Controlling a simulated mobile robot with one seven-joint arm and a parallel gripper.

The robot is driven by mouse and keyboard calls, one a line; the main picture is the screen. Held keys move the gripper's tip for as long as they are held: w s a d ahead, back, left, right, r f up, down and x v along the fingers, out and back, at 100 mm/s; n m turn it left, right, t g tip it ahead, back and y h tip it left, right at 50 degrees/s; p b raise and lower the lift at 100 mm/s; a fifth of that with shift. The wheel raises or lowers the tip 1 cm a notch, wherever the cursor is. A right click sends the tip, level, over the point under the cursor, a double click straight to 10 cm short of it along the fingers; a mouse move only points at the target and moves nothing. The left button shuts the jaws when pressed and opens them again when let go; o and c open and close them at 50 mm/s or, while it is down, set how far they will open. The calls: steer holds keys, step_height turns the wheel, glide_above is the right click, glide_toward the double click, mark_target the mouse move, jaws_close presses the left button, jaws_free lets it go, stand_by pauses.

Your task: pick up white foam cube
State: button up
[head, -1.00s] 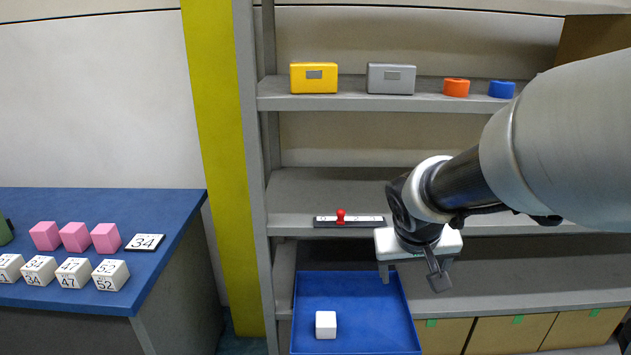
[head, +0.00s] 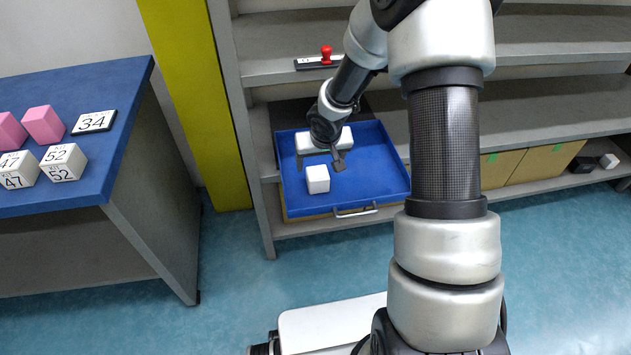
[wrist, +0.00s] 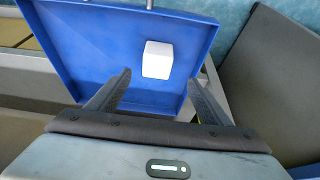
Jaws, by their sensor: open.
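The white foam cube (head: 317,179) sits in the blue drawer tray (head: 368,190), toward its left side. My gripper (head: 322,162) is over the tray, just behind and above the cube in the head view. In the wrist view the cube (wrist: 158,60) lies beyond the fingertips and between their lines, a little right of the middle. My gripper (wrist: 158,80) is open and empty there, with both fingers apart and not touching the cube. The blue tray (wrist: 85,50) fills much of that view.
The tray's front has a metal handle (head: 355,211). A shelf above the tray holds a dark strip with a red knob (head: 326,54). A blue table (head: 110,75) with pink and numbered white blocks stands at left. The floor (head: 230,290) between is clear.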

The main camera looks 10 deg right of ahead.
mark_target(318, 175)
steer(key=b+x, duration=0.2)
steer(key=x, duration=0.6)
steer(key=shift+w+f, duration=0.1)
steer(key=x, duration=0.3)
steer(key=b+x, duration=0.1)
steer(key=x, duration=0.1)
steer(key=shift+d, duration=0.3)
steer(key=c, duration=1.1)
